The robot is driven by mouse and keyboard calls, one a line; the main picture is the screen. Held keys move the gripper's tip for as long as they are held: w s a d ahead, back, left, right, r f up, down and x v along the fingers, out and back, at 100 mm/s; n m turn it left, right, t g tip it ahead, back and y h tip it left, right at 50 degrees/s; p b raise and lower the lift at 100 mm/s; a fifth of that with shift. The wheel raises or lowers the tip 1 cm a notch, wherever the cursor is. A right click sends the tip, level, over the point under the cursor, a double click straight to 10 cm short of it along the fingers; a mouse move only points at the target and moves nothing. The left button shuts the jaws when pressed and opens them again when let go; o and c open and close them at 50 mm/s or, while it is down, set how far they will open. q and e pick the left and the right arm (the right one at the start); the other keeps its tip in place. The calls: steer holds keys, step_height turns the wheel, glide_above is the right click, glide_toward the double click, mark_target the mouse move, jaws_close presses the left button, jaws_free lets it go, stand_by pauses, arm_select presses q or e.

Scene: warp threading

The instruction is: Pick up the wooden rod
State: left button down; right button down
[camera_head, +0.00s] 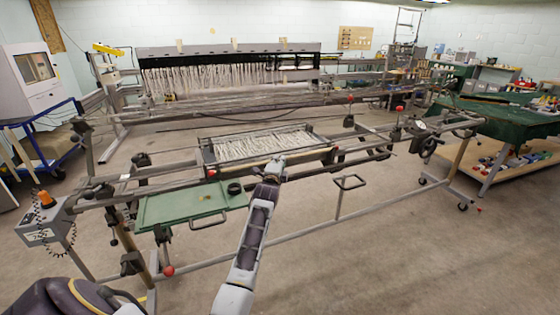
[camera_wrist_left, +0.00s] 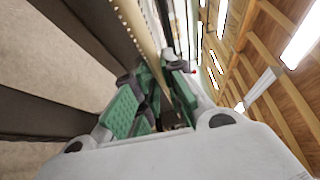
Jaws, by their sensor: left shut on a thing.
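The wooden rod (camera_head: 310,153) is a thin, pale bar along the front edge of the frame of white warp threads in the head view. My left gripper (camera_head: 272,168) is at the rod, near its left part, and covers a piece of it. In the left wrist view the rod (camera_wrist_left: 145,35) runs down between the green finger pads of my left gripper (camera_wrist_left: 150,100), which is shut on it. The exact contact is partly hidden by the fingers. The right gripper does not show.
The warp frame (camera_head: 207,153) sits on long metal rails. A green tray (camera_head: 170,207) with a dark ring (camera_head: 234,188) is left of my gripper. A small handle-shaped bracket (camera_head: 350,182) stands to the right. A large loom (camera_head: 230,47) is behind. The floor in front is clear.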

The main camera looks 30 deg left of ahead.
arm_select(q)
steer(key=shift+r, duration=0.1)
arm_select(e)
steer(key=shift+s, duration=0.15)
